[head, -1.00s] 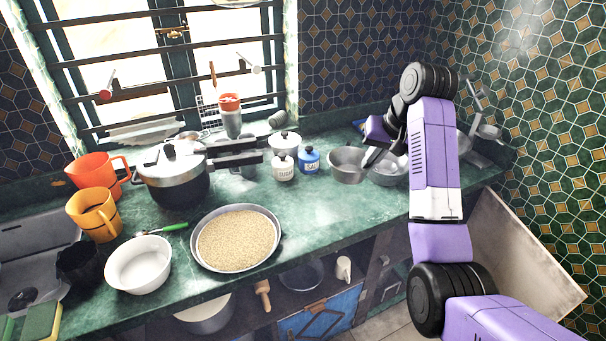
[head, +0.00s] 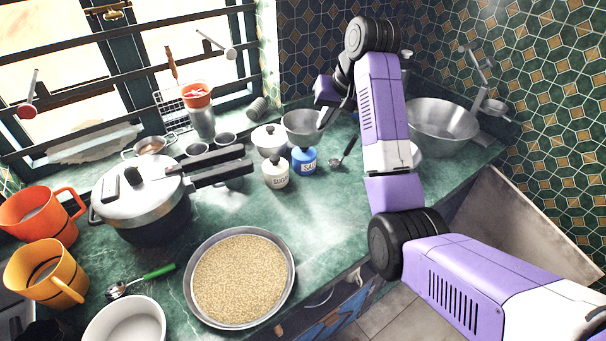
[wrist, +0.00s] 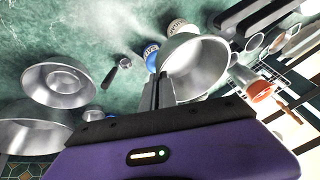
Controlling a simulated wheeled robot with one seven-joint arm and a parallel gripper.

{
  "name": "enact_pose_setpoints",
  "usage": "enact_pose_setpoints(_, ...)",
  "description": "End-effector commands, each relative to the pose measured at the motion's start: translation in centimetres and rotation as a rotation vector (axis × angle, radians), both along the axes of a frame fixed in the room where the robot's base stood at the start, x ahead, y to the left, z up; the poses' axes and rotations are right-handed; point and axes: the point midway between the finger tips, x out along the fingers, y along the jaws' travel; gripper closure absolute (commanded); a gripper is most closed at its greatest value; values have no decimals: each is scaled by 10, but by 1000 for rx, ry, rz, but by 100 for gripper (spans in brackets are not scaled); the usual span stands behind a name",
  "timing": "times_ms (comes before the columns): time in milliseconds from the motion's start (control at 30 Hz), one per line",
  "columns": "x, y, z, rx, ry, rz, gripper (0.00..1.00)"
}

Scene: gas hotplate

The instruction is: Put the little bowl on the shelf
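The little bowl (head: 302,125), a shiny metal one, hangs above the counter by the blue salt jar (head: 304,161). It shows large in the wrist view (wrist: 200,68). My gripper (wrist: 162,84) is closed on the bowl's rim; in the head view its fingers are partly hidden by my arm. A second metal bowl (wrist: 60,84) stands on the counter; my arm hides most of it in the head view. Below the counter front, only a sliver of the under-counter space (head: 335,300) shows, and I cannot make out a shelf there.
A large metal basin (head: 442,120) stands at the right back. A ladle (head: 344,152) lies beside the salt jar. A sugar jar (head: 276,172), pressure cooker (head: 140,195) and grain pan (head: 240,278) occupy the counter. The counter's middle, right of the pan, is clear.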

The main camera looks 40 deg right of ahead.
Motion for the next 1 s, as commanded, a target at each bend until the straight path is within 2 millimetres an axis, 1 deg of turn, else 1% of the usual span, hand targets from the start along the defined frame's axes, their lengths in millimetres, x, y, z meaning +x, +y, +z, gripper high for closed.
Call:
enact_pose_setpoints(167,-2,0,-35,2,6,0,100)
enact_pose_setpoints(500,-2,1,-117,2,6,0,100)
enact_pose_setpoints(600,-1,0,-135,2,4,1,100)
enact_pose_setpoints(700,-1,0,-148,1,3,1,100)
enact_pose_setpoints(867,-1,0,-158,1,2,0,100)
enact_pose_setpoints(1000,-1,0,-179,1,4,0,100)
